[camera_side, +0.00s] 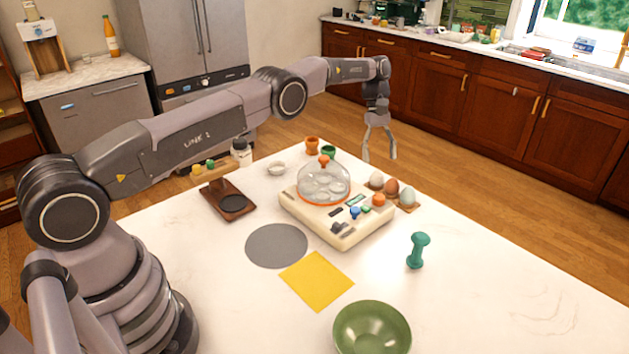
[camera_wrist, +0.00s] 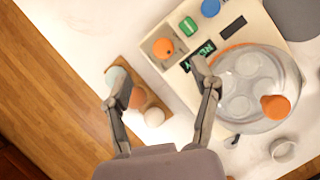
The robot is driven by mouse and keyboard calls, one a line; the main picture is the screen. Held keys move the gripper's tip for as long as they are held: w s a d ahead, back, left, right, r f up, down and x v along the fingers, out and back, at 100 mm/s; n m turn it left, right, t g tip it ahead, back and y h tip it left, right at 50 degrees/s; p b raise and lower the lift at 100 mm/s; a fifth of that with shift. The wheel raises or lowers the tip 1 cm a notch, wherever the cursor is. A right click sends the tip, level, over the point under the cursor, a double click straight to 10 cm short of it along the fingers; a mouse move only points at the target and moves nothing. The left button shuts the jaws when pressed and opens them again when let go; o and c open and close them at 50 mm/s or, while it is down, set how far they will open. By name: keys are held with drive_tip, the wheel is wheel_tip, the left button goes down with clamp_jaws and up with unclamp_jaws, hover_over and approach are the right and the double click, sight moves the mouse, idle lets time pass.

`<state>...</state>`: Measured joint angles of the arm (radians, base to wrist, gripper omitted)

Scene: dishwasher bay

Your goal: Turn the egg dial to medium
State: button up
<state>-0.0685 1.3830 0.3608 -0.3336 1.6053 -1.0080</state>
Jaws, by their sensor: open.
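The cream egg cooker (camera_side: 318,222) stands on the white table and also shows in the wrist view (camera_wrist: 148,70). Its round orange dial (camera_side: 379,199) sits at one corner of the panel, beside a green button and a blue one. In the wrist view the dial (camera_wrist: 162,47) is in full view just beyond my fingertips; its setting is too small to read. My gripper (camera_side: 379,157) is open and empty, above the table behind the cooker. In the wrist view its fingers (camera_wrist: 158,76) are spread wide, pointing towards the panel, not touching the dial.
A clear dome lid (camera_side: 323,184) with an orange knob covers the cooker. A wooden holder with eggs (camera_side: 408,205) stands close beside the dial, partly behind one finger in the wrist view.

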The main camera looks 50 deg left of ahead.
sight(379, 196)
drive_tip(key=shift+r, duration=0.65)
drive_tip(key=shift+d, duration=0.1)
drive_tip(key=f+y, duration=0.1)
drive_tip(key=f, duration=0.3)
drive_tip(key=d+f+m+t+y, duration=0.1)
drive_tip(key=f, duration=0.2)
drive_tip(key=s+d+f+m+t+y, duration=0.1)
drive_tip(key=f+y, duration=0.1)
drive_tip(key=f, duration=0.2)
drive_tip(key=shift+f, duration=0.35)
clamp_jaws()
